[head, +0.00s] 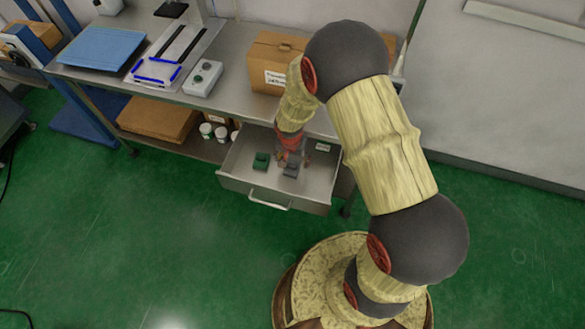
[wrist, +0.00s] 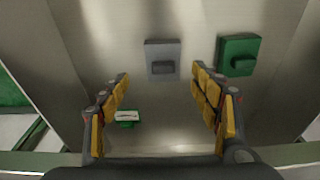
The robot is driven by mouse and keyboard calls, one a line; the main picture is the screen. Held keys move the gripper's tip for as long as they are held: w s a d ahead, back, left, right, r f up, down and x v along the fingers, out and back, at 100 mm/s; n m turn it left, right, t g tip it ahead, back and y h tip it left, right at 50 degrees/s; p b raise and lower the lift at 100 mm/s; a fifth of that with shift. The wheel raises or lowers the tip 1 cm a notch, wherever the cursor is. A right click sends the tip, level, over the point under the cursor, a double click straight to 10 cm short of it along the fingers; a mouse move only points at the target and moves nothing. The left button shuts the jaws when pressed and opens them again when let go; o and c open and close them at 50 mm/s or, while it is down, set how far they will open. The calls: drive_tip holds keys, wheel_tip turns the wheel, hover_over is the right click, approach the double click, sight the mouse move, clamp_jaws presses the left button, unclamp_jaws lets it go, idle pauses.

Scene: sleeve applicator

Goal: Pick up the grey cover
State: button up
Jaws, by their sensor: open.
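The grey cover (head: 292,169) is a small dark grey block with a raised knob, lying on the floor of the open metal drawer (head: 235,188). In the wrist view the grey cover (wrist: 163,60) lies ahead of the fingers, roughly between their lines and slightly right of the picture's middle. My gripper (head: 290,157) reaches down into the drawer from above. In the wrist view my gripper (wrist: 162,88) is open, its yellow-padded fingers apart with nothing between them. I cannot tell its exact height above the cover.
A green cover (head: 261,161) lies left of the grey one; in the wrist view the green cover (wrist: 238,55) is at its right. A small green-and-white item (head: 323,146) lies at the drawer's back right. A cardboard box (head: 268,60) and a button box (head: 203,78) stand on the bench above.

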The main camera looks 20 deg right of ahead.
sight(292, 165)
drive_tip(key=f, duration=0.1)
drive_tip(key=f+b, duration=0.1)
drive_tip(key=f, duration=0.1)
drive_tip(key=f+b, duration=0.1)
drive_tip(key=f, duration=0.1)
drive_tip(key=shift+w+f, duration=0.1)
drive_tip(key=shift+w, duration=0.3)
drive_tip(key=c, duration=1.2)
drive_tip(key=shift+c, duration=0.2)
